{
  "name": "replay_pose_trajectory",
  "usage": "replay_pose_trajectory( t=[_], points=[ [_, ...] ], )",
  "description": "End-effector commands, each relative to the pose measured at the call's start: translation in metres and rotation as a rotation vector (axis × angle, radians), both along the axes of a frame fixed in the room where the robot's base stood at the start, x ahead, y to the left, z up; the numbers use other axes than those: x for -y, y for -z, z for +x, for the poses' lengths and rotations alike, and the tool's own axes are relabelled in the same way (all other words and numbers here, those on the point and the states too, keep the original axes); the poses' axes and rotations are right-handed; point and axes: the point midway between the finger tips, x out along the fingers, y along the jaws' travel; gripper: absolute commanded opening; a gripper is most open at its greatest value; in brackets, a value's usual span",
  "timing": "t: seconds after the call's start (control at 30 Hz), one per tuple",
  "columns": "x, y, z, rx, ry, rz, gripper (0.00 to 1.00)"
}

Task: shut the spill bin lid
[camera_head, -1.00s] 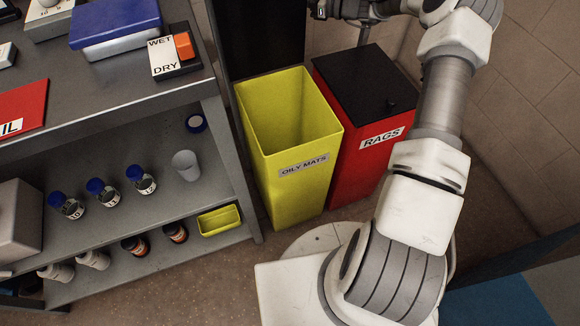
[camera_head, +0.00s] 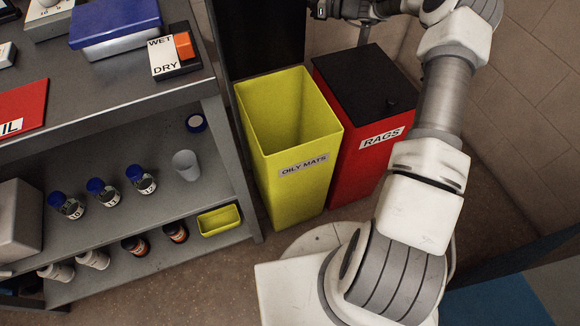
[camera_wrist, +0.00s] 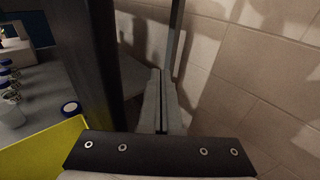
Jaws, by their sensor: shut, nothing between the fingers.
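A yellow bin marked OILY MATS (camera_head: 292,190) stands open on the floor in the head view, empty as far as I can see. A black upright panel (camera_head: 263,35) rises behind it and looks like its raised lid. The bin's yellow rim shows at the lower left of the wrist view (camera_wrist: 40,150), with a dark panel (camera_wrist: 104,60) beyond it. My gripper (camera_wrist: 161,74) is shut and empty in the wrist view, to the right of that panel and apparently apart from it. In the head view the gripper end is at the top edge and partly cut off.
A red bin marked RAGS (camera_head: 350,165) stands right beside the yellow one, its black lid (camera_head: 365,85) down. A grey shelf unit (camera_head: 120,225) with bottles, a cup and a small yellow tray is close on the left. A tiled wall (camera_head: 535,100) is behind and right.

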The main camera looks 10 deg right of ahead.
Motion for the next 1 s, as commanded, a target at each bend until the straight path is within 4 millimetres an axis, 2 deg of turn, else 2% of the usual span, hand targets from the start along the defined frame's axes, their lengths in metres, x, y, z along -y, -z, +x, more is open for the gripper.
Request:
replay_pose_trajectory(
  t=[0.17, 1.0],
  points=[
    [0.001, 0.000, -0.002, 0.000, 0.000, 0.000, 0.00],
    [0.012, 0.008, -0.059, -0.002, -0.001, 0.001, 0.00]
  ],
)
